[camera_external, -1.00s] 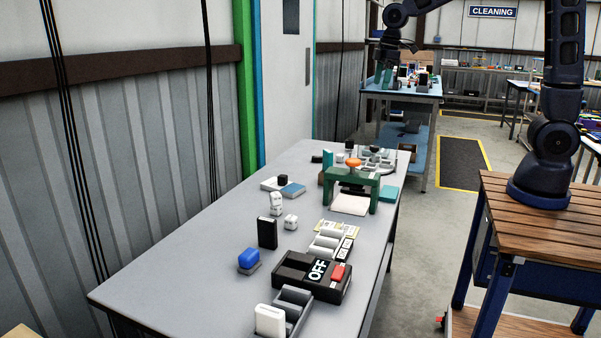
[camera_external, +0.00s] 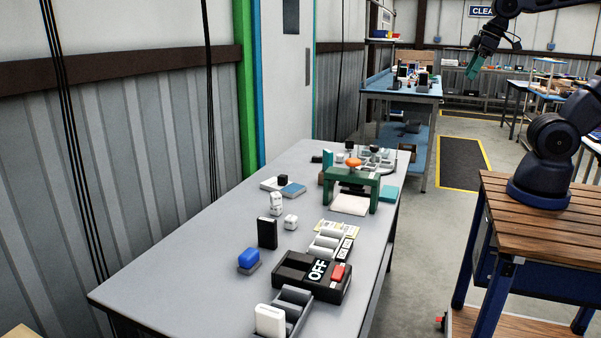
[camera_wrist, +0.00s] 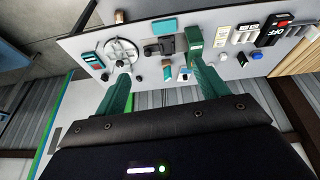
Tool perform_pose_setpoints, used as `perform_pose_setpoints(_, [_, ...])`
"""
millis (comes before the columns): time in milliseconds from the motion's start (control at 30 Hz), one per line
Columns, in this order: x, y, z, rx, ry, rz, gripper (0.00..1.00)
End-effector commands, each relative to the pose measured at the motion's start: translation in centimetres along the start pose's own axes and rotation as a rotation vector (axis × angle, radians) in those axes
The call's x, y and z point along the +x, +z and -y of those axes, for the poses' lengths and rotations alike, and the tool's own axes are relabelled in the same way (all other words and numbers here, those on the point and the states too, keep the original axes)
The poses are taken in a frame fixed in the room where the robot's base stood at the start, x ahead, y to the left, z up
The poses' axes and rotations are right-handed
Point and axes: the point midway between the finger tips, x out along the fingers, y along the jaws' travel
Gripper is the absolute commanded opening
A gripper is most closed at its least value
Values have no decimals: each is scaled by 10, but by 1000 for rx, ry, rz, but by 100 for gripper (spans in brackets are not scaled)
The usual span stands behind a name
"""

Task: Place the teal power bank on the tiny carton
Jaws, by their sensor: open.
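My gripper (camera_external: 473,70) hangs in the air at the upper right, well away from the grey table, empty. In the wrist view its two green fingers (camera_wrist: 159,72) are spread apart. An upright teal block (camera_external: 327,158) stands at the far left of the table. A flat teal slab (camera_external: 389,194) lies by the far right edge; it also shows in the wrist view (camera_wrist: 164,26). I cannot tell for certain which is the power bank. Small white printed boxes (camera_external: 276,203) stand mid-table, one (camera_external: 290,222) apart; I cannot tell whether one is the tiny carton.
A green stand (camera_external: 356,188) and a round grey tray (camera_wrist: 119,52) with small items occupy the table's far end. A black OFF switch box (camera_external: 312,275), a black upright block (camera_external: 267,233) and a blue item (camera_external: 248,258) are nearer. The table's left front is bare.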

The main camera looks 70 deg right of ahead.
Motion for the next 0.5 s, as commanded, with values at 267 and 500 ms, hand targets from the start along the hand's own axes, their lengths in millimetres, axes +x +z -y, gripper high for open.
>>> perform_pose_setpoints(267, [-2,38,3,59,-8,-31,73])
perform_pose_setpoints(500, [-2,40,3,65,-8,-32,73])
